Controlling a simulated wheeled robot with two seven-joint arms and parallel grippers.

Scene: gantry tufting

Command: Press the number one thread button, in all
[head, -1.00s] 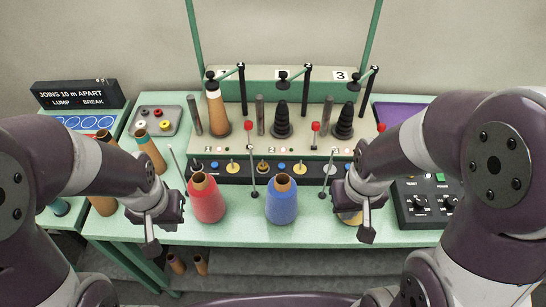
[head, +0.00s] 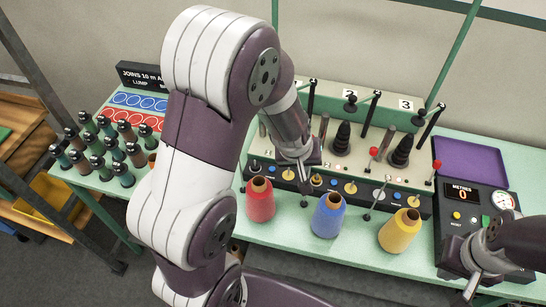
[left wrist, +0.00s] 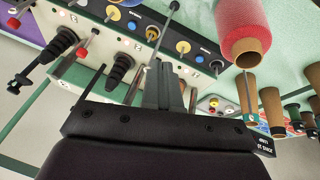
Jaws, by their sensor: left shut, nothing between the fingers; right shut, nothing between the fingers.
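The machine's front panel (head: 365,188) carries a row of small knobs and yellow and blue buttons; it also shows upside down in the left wrist view (left wrist: 215,47). A yellow button (left wrist: 183,47) and a blue button (left wrist: 199,59) sit near my left gripper's tips. I cannot read which button is number one. My left gripper (head: 304,182) is shut and empty, just over the left part of the panel; its fingers also show in the left wrist view (left wrist: 163,70). I cannot tell whether it touches a button. My right gripper (head: 470,288) is shut and empty at the lower right.
Red (head: 260,200), blue (head: 328,215) and yellow (head: 399,231) cones stand in front of the panel. A metres counter box (head: 458,215) stands right. Small spools (head: 104,143) stand left. My left arm hides station one.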

